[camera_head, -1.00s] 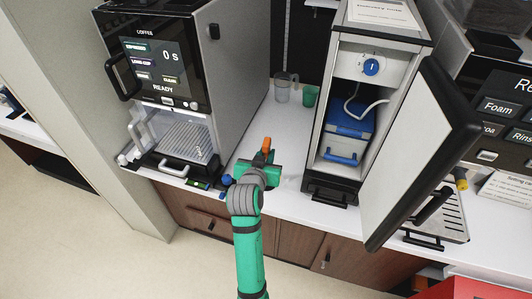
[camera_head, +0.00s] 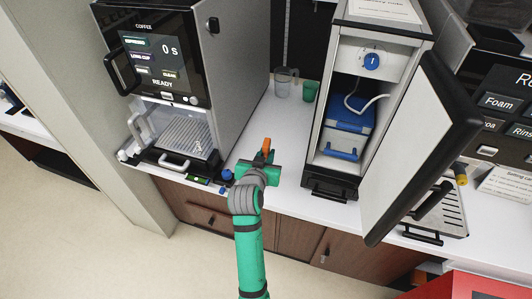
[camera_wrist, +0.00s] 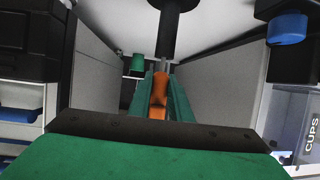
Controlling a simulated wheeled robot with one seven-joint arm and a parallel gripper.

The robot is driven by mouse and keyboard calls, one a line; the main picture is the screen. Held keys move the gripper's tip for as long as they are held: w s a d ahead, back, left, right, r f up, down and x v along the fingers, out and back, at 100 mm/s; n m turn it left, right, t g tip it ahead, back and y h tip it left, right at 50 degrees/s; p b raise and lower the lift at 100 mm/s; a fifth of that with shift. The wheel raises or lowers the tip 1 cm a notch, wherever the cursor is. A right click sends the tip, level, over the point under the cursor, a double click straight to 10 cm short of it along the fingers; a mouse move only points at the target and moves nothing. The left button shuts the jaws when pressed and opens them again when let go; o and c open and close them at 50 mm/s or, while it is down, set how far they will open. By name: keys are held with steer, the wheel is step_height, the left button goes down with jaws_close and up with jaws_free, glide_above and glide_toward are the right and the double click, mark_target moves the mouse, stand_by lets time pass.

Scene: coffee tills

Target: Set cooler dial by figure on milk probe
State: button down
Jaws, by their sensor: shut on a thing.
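The cooler (camera_head: 320,130) stands on the counter with its door (camera_head: 425,150) swung open to the right. Its blue dial (camera_head: 371,61) sits on a white panel at the top inside; its setting is too small to read. Below it is a blue milk box (camera_head: 348,118) with a white hose. My gripper (camera_head: 265,152) is over the counter front, left of the cooler and apart from the dial. It is shut on an orange piece (camera_wrist: 158,92), which looks like the probe's. A black cylinder (camera_wrist: 178,18) shows close beyond the fingers in the wrist view. No figure is legible.
A coffee machine (camera_head: 160,60) stands to the left, showing "0 s" and "READY". A grey jug (camera_head: 282,84) and a green cup (camera_head: 309,91) stand at the back between the machines. Bare counter (camera_head: 285,130) lies there. Another machine (camera_head: 505,100) stands at right behind the open door.

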steer(key=shift+f, duration=0.45)
steer(key=c, duration=1.5)
jaws_free()
steer(key=shift+c, duration=0.2)
steer(key=shift+s, duration=0.1)
steer(key=v, duration=1)
steer(key=shift+s+r, duration=0.2)
steer(key=shift+s, duration=0.05)
steer(key=shift+a, duration=0.1)
